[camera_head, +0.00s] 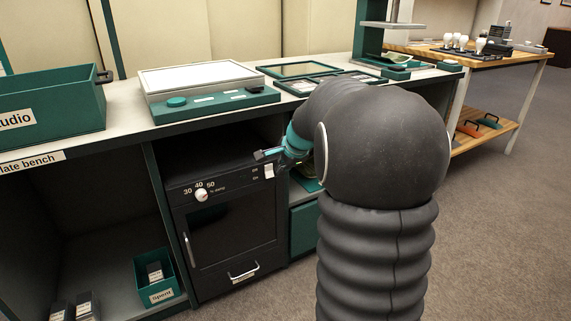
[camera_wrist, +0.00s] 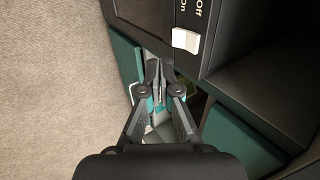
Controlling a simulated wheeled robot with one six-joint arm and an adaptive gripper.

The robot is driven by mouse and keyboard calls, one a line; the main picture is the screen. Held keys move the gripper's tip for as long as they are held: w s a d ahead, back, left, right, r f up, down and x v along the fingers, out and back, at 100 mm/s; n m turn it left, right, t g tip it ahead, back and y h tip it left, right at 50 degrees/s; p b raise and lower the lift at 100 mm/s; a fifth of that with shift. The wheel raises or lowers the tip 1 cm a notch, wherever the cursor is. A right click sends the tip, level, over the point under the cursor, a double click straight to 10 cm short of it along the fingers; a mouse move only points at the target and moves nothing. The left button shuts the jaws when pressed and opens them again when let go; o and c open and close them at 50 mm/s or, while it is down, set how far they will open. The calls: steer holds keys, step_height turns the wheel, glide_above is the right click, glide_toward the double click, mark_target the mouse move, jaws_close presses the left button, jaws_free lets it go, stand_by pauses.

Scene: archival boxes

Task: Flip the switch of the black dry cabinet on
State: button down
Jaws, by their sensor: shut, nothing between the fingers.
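The black dry cabinet (camera_head: 232,232) stands under the bench with its door shut. Its white switch (camera_head: 269,171) is at the upper right of the front, beside small labels. In the wrist view the switch (camera_wrist: 186,40) sits next to the words "Off" and "On"; which way it is set I cannot tell. My gripper (camera_head: 262,154) is shut and empty, just above the switch in the head view. In the wrist view its fingertips (camera_wrist: 155,64) lie to the lower left of the switch, with a visible gap. My arm hides part of the bench behind it.
A white dial (camera_head: 201,195) marked 30, 40, 50 is on the cabinet's upper left, with a handle (camera_head: 243,272) low down. The bench top (camera_head: 120,125) overhangs above, bearing a light panel (camera_head: 200,78) and a green box (camera_head: 50,105). Carpet lies open in front.

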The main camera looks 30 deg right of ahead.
mark_target(270, 176)
steer(key=shift+w+f+b, duration=0.15)
steer(key=shift+w+f, duration=1)
steer(key=shift+w, duration=0.3)
steer(key=shift+w+f+b, duration=0.15)
steer(key=shift+w+f, duration=0.95)
steer(key=shift+w, duration=0.3)
steer(key=shift+a, duration=0.1)
steer(key=shift+w+f, duration=0.2)
steer(key=shift+w, duration=0.05)
steer(key=shift+p, duration=0.3)
steer(key=shift+r+p, duration=0.65)
steer(key=shift+r, duration=0.2)
